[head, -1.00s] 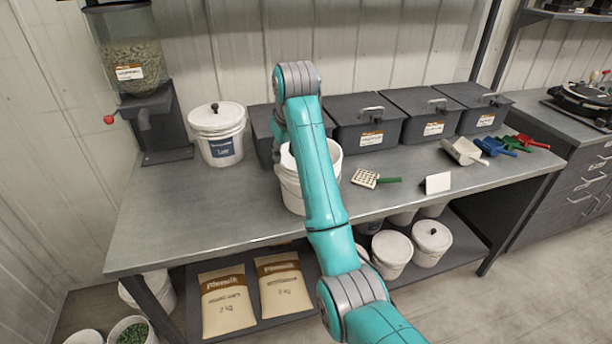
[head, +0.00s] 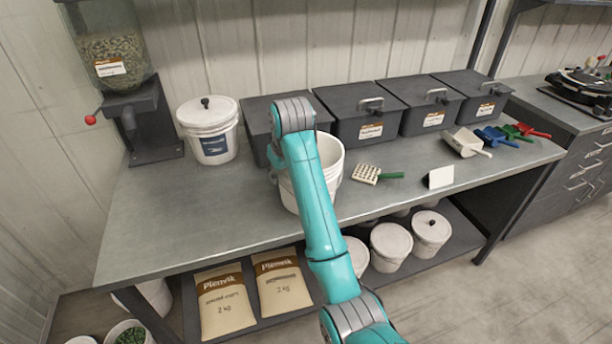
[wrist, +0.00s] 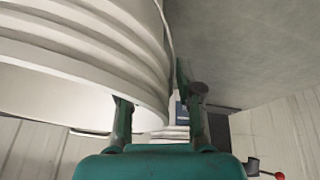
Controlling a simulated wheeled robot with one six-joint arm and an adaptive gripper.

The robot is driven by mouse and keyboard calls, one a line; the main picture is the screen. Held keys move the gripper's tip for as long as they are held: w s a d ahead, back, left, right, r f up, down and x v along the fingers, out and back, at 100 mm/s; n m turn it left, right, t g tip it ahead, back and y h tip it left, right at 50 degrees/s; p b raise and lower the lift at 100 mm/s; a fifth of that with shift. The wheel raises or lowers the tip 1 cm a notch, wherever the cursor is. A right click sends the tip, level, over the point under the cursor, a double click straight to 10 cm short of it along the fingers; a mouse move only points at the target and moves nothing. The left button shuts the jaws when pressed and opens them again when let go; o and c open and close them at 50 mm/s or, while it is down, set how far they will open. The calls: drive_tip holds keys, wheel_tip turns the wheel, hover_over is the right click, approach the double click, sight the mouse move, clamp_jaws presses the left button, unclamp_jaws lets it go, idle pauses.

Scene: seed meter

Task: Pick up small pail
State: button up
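The white open-topped pail (head: 331,163) stands on the grey workbench, partly hidden by my arm in the head view. In the wrist view its ribbed wall (wrist: 90,45) fills the upper left, very close. My gripper (wrist: 160,108) shows two fingers set apart at the pail's rim. The left finger's tip is hidden behind the rim, and the right finger is outside, close to the wall. I cannot tell whether either finger touches the pail. The head view does not show the fingers, which are behind my arm and the pail.
A lidded white bucket (head: 211,132) stands left of the pail, beside a seed dispenser (head: 125,90). Dark lidded bins (head: 362,112) line the back. The bench's left front is clear.

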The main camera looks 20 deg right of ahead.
clamp_jaws()
drive_tip(key=shift+r, duration=0.1)
